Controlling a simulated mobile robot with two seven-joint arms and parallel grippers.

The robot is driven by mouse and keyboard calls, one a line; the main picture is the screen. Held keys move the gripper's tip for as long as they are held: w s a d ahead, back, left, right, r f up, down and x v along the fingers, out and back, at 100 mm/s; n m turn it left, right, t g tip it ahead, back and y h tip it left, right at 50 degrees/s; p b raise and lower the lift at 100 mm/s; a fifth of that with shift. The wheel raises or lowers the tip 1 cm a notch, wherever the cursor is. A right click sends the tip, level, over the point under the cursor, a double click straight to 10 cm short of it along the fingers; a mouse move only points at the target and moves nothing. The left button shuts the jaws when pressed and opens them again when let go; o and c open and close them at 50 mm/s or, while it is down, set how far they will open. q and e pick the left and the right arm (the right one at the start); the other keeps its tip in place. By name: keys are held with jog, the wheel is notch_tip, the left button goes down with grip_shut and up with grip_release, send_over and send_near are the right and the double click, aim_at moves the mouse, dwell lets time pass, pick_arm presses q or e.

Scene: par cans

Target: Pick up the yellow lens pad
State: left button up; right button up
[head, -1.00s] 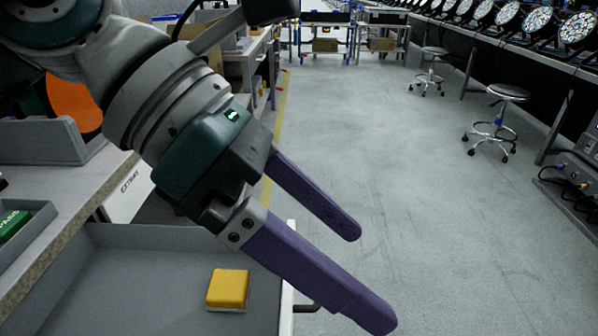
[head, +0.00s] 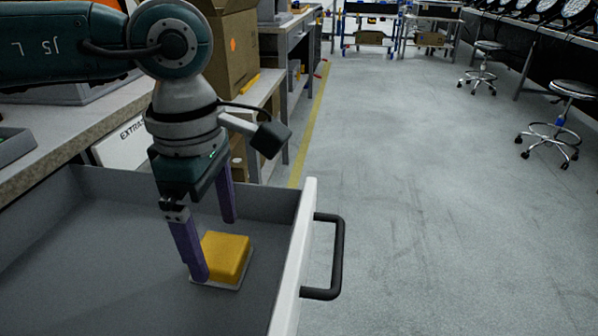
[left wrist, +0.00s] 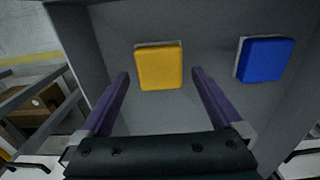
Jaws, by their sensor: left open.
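The yellow lens pad (head: 226,256) lies on the floor of an open grey drawer (head: 120,270), near its front wall. It has a pale underside. My left gripper (head: 215,250) points down into the drawer with its purple fingers apart and nothing held. In the head view one finger stands in front of the pad's left edge, and the other is behind it. In the left wrist view the yellow pad (left wrist: 159,66) shows ahead of the fingertips and between their lines. The left gripper also shows there (left wrist: 158,76). My right gripper is in neither view.
A blue pad (left wrist: 264,59) lies in the drawer to the right of the yellow one in the left wrist view. The drawer's white front (head: 294,262) carries a dark handle (head: 337,258). A worktop edge (head: 70,140) runs above the drawer at left. The floor at right is clear up to the stools.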

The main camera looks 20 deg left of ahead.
aim_at(219, 250)
pick_arm(q)
notch_tip(219, 250, down, 3)
jog(key=shift+r, duration=0.15)
jog(key=c, duration=1.3)
jog(key=shift+r, duration=0.15)
notch_tip(219, 250, up, 20)
jog(key=p, duration=0.4)
